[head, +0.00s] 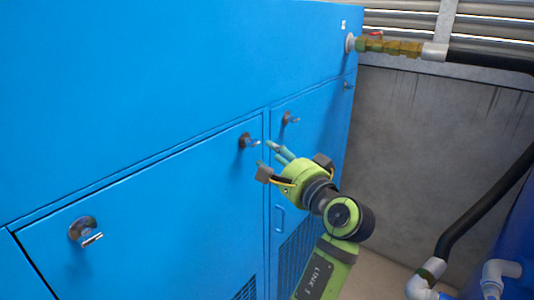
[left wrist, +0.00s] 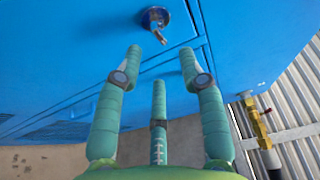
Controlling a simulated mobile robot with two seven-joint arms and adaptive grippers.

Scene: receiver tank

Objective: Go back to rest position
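My left gripper (head: 272,153) is green with three fingers. In the head view it is in front of the blue cabinet (head: 150,90), just below a latch handle (head: 249,141) and near the gap between two doors. In the left wrist view the gripper (left wrist: 160,62) has its fingers spread apart with nothing between them. A latch with a key-like handle (left wrist: 156,20) shows beyond the fingertips, apart from them as far as I can see. My right gripper is in neither view.
Other latches are on the cabinet, one at lower left (head: 84,230) and one on the right door (head: 290,118). A brass valve with a red handle (head: 390,46) and a black hose (head: 490,200) are at right. Floor (head: 375,272) shows beside the cabinet.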

